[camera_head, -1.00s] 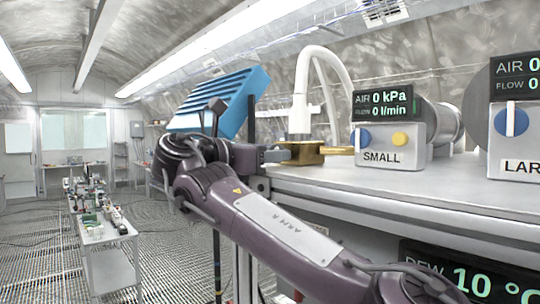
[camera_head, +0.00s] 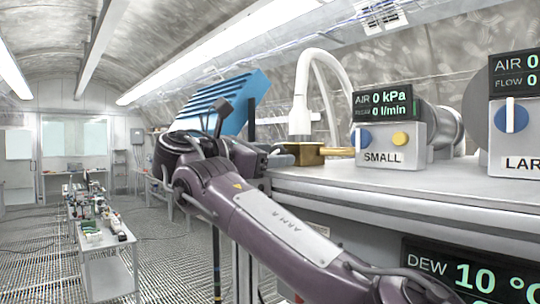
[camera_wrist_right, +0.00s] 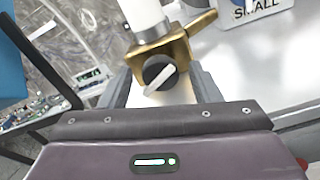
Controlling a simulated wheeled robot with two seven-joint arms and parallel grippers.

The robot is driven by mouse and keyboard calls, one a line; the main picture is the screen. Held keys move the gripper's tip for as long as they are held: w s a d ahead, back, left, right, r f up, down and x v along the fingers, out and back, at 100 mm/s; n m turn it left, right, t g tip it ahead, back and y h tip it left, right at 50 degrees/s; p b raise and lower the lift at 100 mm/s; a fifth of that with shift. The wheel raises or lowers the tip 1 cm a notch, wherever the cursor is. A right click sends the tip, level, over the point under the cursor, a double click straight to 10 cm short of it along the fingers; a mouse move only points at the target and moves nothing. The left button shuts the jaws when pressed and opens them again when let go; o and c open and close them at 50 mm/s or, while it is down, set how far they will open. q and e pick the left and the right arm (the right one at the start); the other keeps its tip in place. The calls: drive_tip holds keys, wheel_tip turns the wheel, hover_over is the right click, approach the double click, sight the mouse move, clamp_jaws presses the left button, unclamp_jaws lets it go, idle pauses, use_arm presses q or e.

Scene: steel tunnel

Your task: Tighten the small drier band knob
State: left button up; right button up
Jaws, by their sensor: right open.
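The small drier unit (camera_head: 391,144) stands on the bench at right, labelled SMALL, with a blue knob (camera_head: 362,139), a yellow button (camera_head: 400,138) and a display reading 0 kPa and 0 l/min. Left of it, a brass fitting (camera_head: 305,152) sits under a white upright pipe (camera_head: 300,110). In the right wrist view, a black round knob with a pale bar (camera_wrist_right: 160,75) is on the brass fitting's near face. My right gripper (camera_wrist_right: 158,82) is open, its fingers to either side of this knob. Contact cannot be told. My left gripper is not in view.
The steel bench (camera_head: 450,176) runs along the right, with a large unit (camera_head: 515,130) at its far right. A blue slatted panel (camera_head: 228,100) stands behind my right arm. A cluttered table (camera_head: 105,250) stands at left on the grated floor.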

drive_tip(key=v, duration=0.7)
drive_tip(key=shift+s+a+p, duration=0.25)
drive_tip(key=shift+a+p, duration=0.05)
drive_tip(key=shift+p, duration=0.05)
drive_tip(key=shift+w+f, duration=0.1)
